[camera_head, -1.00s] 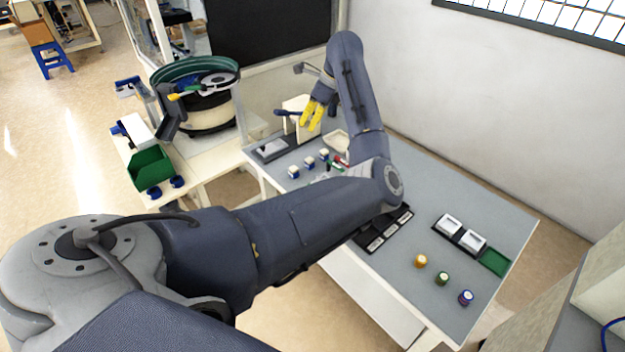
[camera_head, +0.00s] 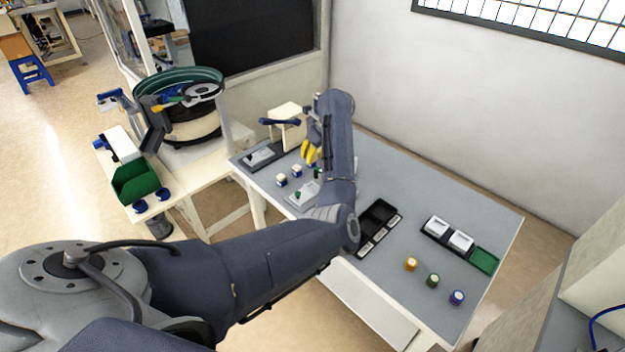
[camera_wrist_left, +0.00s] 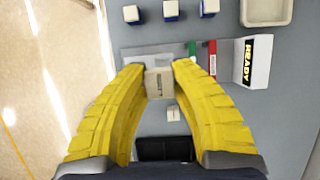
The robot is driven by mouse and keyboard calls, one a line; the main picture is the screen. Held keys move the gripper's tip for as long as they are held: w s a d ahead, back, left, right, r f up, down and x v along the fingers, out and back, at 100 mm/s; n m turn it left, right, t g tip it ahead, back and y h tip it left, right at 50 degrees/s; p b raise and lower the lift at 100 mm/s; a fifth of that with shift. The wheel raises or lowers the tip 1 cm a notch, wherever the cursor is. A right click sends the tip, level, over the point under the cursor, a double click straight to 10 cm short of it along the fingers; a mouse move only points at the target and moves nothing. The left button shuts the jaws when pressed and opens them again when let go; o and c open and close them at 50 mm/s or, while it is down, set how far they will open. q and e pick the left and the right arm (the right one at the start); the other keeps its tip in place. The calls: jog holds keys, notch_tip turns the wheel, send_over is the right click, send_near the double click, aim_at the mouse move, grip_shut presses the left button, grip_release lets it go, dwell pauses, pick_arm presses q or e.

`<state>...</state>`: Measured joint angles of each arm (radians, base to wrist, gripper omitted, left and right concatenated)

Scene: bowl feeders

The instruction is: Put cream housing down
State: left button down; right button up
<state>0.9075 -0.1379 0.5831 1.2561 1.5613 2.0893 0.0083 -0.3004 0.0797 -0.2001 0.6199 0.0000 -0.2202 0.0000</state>
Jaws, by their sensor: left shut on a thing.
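My left gripper shows in the head view as yellow fingers (camera_head: 309,153) pointing down over the far part of the grey table. In the left wrist view the two yellow fingers (camera_wrist_left: 158,68) close on the cream housing (camera_wrist_left: 158,86), a small block with dark lettering on its face. The housing is in front of a grey plate (camera_wrist_left: 150,52); I cannot tell whether it touches anything below. In the head view I cannot make out the housing near my fingers. My right gripper is in neither view.
Small blue-and-white pots (camera_wrist_left: 170,10) stand beyond the plate. A white block marked READY (camera_wrist_left: 253,62) is to the right, beside red and green pieces. A black tray (camera_head: 378,214) lies nearer. Coloured pots (camera_head: 432,280) stand at the right; open table lies between.

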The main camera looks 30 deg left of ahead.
pick_arm(q)
jog(key=shift+f, duration=5.4)
jog(key=shift+f, duration=0.6)
jog(key=c, duration=1.2)
grip_release()
jog(key=shift+r, duration=0.2)
jog(key=w+v, duration=0.1)
jog(key=v, duration=1.1)
jog(key=shift+s+r, duration=0.4)
jog(key=shift+s, duration=0.05)
jog(key=shift+a, duration=0.1)
